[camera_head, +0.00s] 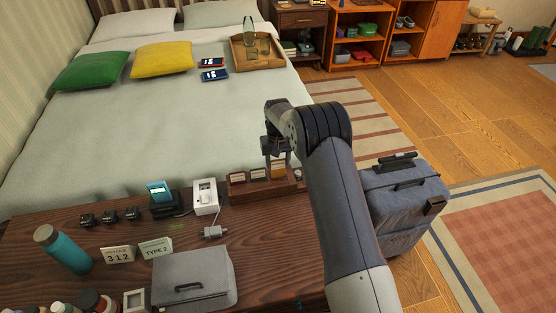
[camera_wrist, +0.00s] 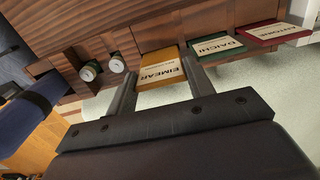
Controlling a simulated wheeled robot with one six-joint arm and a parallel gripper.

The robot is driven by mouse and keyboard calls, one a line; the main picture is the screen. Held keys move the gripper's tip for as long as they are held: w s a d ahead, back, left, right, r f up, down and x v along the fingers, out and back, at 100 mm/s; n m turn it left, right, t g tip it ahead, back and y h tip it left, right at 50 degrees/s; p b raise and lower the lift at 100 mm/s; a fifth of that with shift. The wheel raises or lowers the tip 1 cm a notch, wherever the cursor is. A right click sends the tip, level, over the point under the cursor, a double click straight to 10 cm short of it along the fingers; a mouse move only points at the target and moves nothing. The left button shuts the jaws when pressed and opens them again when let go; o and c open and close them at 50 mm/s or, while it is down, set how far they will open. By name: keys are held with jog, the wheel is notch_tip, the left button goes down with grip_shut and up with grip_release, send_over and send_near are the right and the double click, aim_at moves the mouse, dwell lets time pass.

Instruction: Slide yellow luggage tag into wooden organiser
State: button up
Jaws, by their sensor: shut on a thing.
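The yellow luggage tag (camera_wrist: 161,73), with a white label reading EIMEAR, is between the two fingers of my gripper (camera_wrist: 160,68) in the wrist view. My gripper is shut on it. The tag's far edge meets the wooden organiser (camera_wrist: 150,36); how deep it sits in a slot cannot be told. In the head view the organiser (camera_head: 262,194) stands at the table's right end, and my gripper (camera_head: 278,160) is over its right part. A green tag (camera_wrist: 232,46) reading DAICHI and a red tag (camera_wrist: 275,34) are in the organiser beside the yellow one.
Two small round knobs or pegs (camera_wrist: 89,72) are near the yellow tag in the wrist view. A white box (camera_head: 205,197) stands left of the organiser. A grey suitcase (camera_head: 400,200) stands on the floor right of the table. The bed (camera_head: 150,120) is behind.

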jog(key=shift+f+b, duration=0.85)
jog(key=shift+f, duration=0.5)
jog(key=o, duration=1)
jog(key=shift+o, duration=0.5)
jog(key=shift+o, duration=1.3)
jog(key=shift+a, duration=0.1)
jog(key=shift+a+r+p, duration=0.1)
jog(key=shift+r+p, duration=0.35)
jog(key=shift+r, duration=0.3)
jog(key=shift+d+r+p, duration=0.2)
jog(key=shift+r+p, duration=1.5)
jog(key=shift+r, duration=1.55)
